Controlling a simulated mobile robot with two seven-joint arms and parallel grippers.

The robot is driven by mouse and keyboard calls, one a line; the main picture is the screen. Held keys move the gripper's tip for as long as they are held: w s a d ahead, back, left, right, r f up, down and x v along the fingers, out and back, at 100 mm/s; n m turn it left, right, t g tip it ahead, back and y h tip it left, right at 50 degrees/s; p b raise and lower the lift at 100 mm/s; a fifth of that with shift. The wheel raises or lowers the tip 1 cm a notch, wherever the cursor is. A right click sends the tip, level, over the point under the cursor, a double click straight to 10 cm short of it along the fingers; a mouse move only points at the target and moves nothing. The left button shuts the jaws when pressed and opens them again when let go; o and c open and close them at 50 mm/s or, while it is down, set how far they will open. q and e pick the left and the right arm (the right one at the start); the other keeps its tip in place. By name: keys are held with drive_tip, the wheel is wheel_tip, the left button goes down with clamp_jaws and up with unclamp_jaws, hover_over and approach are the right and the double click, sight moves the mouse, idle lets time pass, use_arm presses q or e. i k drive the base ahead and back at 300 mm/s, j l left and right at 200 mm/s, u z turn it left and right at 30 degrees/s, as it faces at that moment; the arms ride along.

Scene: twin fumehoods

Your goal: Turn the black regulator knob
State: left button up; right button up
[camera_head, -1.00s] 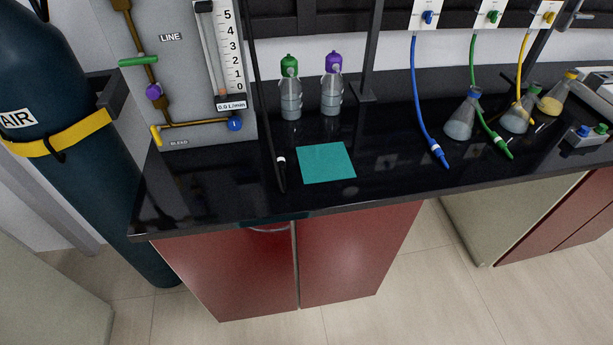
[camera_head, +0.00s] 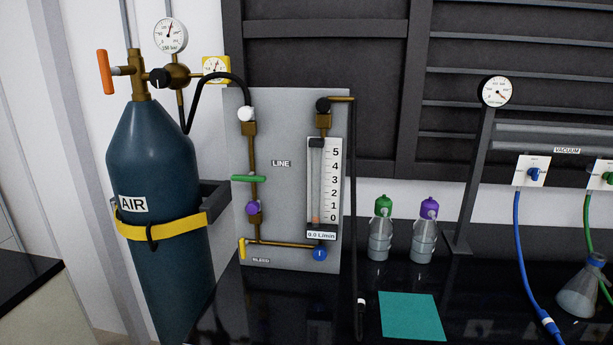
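The black regulator knob (camera_head: 159,77) sits on the front of the brass regulator (camera_head: 180,76) on top of the dark blue AIR cylinder (camera_head: 155,150). An orange handle (camera_head: 104,72) is on the cylinder valve to its left. A round white gauge (camera_head: 170,35) stands above the regulator, and a yellow square gauge (camera_head: 216,69) is to its right. Another black knob (camera_head: 322,105) is at the top of the flowmeter (camera_head: 323,185) on the grey panel. Neither of my grippers shows in the head view.
A yellow strap (camera_head: 160,227) holds the cylinder to a dark bracket. A black hose (camera_head: 205,82) arches from the regulator to the LINE panel (camera_head: 283,210). Two bottles and a teal mat (camera_head: 411,317) are on the black bench. The space left of the cylinder is clear.

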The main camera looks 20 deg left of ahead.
sight(160, 78)
drive_tip(key=u, duration=1.4)
